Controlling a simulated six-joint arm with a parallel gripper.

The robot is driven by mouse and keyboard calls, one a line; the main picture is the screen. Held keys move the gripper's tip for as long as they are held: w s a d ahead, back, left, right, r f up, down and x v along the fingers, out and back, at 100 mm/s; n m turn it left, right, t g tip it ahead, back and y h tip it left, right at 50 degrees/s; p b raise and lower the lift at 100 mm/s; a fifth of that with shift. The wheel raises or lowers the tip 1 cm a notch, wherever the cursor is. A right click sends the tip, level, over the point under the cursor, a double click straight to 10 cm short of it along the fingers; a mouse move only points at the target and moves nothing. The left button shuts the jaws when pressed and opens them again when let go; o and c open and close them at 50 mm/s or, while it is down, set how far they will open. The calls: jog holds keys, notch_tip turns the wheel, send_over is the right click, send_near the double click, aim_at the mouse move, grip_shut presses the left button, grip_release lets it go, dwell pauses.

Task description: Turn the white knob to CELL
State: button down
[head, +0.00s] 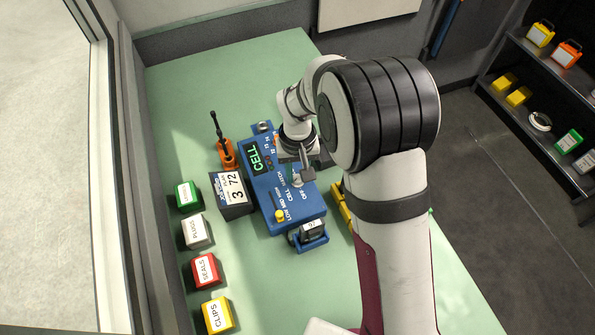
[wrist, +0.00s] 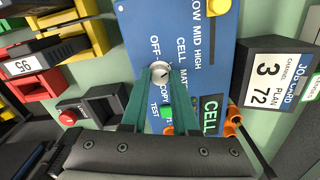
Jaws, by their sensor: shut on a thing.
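The white knob (wrist: 159,70) is on the face of the blue panel (wrist: 195,45), between the OFF and CELL labels and the COPY and TEST labels. My gripper (wrist: 160,80) is shut on the knob, its two green fingers on either side of it. The knob's pointer is too small to read. In the head view, the panel's display (head: 257,157) shows CELL in green letters; it also shows in the wrist view (wrist: 210,117). In the head view my gripper (head: 302,172) is over the panel and partly covers the knob.
A job card block (head: 232,191) reading 3 and 72 stands left of the panel. A yellow slider cap (head: 279,216) sits near LOW. Labelled boxes (head: 207,270) line the table's left edge. An orange-based handle (head: 226,150) stands behind the card.

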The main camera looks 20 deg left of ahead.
aim_at(298, 177)
jog(key=c, duration=0.7)
grip_release()
notch_tip(298, 177, up, 16)
jog(key=shift+f, duration=0.1)
jog(key=s+d+r+m+y, duration=0.15)
jog(key=s+d+m, duration=0.3)
jog(key=d, duration=0.45)
jog(key=s+d+r+m+h, duration=0.1)
jog(key=s+d+r+m, duration=0.15)
jog(key=s+d, duration=0.4)
jog(key=s+d+f+m, duration=0.1)
jog(key=s+d, duration=0.1)
jog(key=s, duration=0.1)
jog(key=s+d+f+m+y, duration=0.1)
jog(key=s+d+m, duration=0.1)
jog(key=s, duration=0.1)
jog(key=s+d+f+m, duration=0.1)
jog(key=s+d, duration=0.1)
jog(key=s, duration=0.1)
jog(key=shift+d+f+m, duration=0.15)
jog(key=shift+d+m, duration=0.05)
jog(key=shift+m, duration=0.1)
